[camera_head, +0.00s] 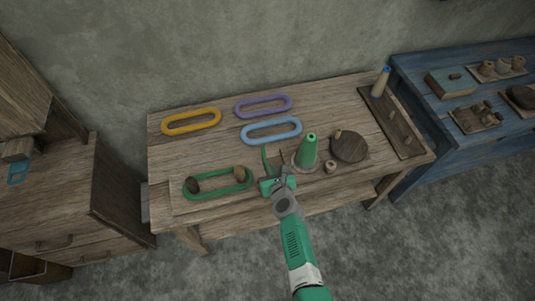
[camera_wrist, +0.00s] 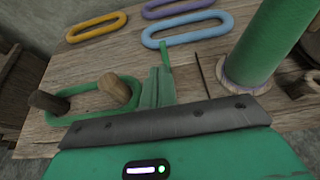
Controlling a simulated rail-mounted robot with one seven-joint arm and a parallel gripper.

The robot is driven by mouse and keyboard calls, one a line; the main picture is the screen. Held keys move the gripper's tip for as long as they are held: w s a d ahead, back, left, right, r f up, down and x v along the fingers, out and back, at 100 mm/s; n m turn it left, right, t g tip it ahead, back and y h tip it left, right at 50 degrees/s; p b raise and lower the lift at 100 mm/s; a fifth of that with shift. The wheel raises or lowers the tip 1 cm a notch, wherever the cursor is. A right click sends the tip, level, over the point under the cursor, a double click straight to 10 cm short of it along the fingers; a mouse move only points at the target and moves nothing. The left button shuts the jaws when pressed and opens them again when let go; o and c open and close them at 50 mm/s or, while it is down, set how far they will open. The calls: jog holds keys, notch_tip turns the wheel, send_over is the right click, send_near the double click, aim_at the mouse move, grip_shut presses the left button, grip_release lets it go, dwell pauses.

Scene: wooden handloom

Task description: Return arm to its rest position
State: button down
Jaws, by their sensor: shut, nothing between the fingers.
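My gripper (camera_head: 267,184) is over the front middle of the wooden table (camera_head: 220,150), between a green oval ring and a green cone. In the wrist view its green fingers (camera_wrist: 157,87) are together with nothing between them. A thin green strip (camera_wrist: 165,55) shows just beyond them; I cannot tell whether it touches them. The green ring (camera_head: 218,194) lies to the left with two brown wooden pieces (camera_head: 238,173) at it. The green cone (camera_head: 309,152) stands upright on a round base close to the right of my gripper.
Yellow (camera_head: 191,121), purple (camera_head: 263,105) and blue (camera_head: 271,130) oval rings lie at the back. A round dark board (camera_head: 349,147) and a tray (camera_head: 392,124) with a blue-tipped cone (camera_head: 381,82) are at right. A blue table (camera_head: 465,125) and wooden cabinet (camera_head: 60,200) flank the table.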

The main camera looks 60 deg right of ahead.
jog(key=p+v, duration=0.1)
jog(key=v, duration=0.1)
jog(key=p+v, duration=0.1)
jog(key=v, duration=0.1)
jog(key=shift+w+d+r, duration=0.1)
jog(key=shift+r, duration=0.1)
